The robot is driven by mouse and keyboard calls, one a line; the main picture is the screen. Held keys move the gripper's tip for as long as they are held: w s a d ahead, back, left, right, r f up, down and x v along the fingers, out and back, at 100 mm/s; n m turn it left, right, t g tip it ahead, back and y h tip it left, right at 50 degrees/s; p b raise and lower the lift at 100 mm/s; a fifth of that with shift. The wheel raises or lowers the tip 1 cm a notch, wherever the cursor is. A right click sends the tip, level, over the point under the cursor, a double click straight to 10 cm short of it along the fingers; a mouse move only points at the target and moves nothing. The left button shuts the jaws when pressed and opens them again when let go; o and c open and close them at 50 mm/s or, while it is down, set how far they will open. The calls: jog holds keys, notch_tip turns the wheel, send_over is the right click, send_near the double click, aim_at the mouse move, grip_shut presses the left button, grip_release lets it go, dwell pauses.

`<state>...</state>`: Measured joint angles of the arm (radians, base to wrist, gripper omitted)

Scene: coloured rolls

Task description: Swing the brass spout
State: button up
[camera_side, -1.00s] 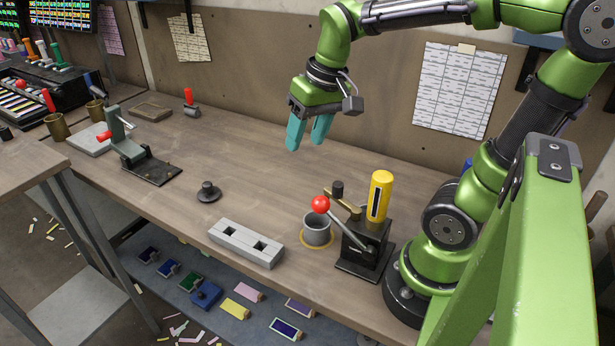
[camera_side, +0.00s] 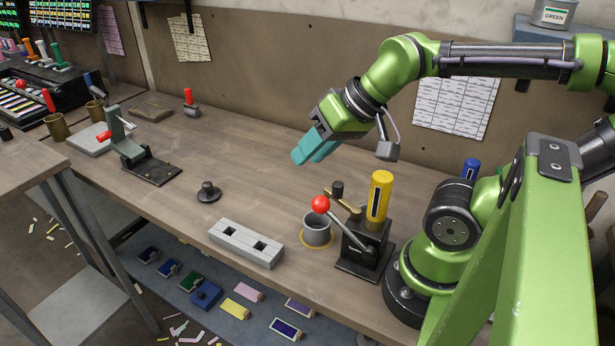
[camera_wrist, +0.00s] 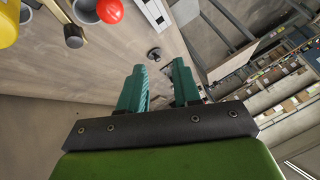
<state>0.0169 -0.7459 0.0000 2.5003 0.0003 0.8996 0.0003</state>
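The brass spout (camera_side: 344,203) is a short brass bar with a dark knob on top, beside the yellow cylinder (camera_side: 380,195) on a black dispenser base (camera_side: 362,250). Its outer end is near the grey cup (camera_side: 316,230). In the wrist view the spout (camera_wrist: 55,12) shows at the upper left, with its dark knob lower right of it. My gripper (camera_side: 308,156) is in the air above the bench, up and left of the spout, tilted with its teal fingers toward the lower left. The wrist view shows the fingers (camera_wrist: 162,72) apart with nothing held between them.
A red-balled lever (camera_side: 321,204) rises from the dispenser close to the spout and cup. A grey block with two square holes (camera_side: 246,243) and a dark knobbed disc (camera_side: 208,192) lie to the left. A blue cylinder (camera_side: 470,168) stands behind my arm.

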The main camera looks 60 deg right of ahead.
jog(key=d+m, duration=0.1)
jog(key=d, duration=0.1)
jog(key=d+m, duration=0.1)
jog(key=d, duration=0.1)
jog(key=w+d+f+m+g+h, duration=0.1)
jog(key=shift+w+d, duration=0.1)
jog(key=shift+d, duration=0.3)
jog(key=c, duration=0.5)
jog(key=d+m, duration=0.2)
jog(key=d, duration=0.1)
jog(key=d+m+g, duration=0.1)
jog(key=d, duration=0.1)
jog(key=shift+s+f, duration=0.2)
jog(key=shift+f, duration=0.2)
grip_shut()
jog(key=s+d+m+g, duration=0.3)
jog(key=s+d+m, duration=0.1)
jog(key=d+m, duration=0.3)
jog(key=m+y, duration=0.3)
jog(key=m, duration=0.2)
send_near(342, 201)
notch_tip(342, 201, down, 4)
jog(key=w+d, duration=0.2)
jog(key=shift+w+a+r+g, duration=0.2)
jog(key=shift+a+g, duration=0.1)
jog(key=shift+a, duration=0.15)
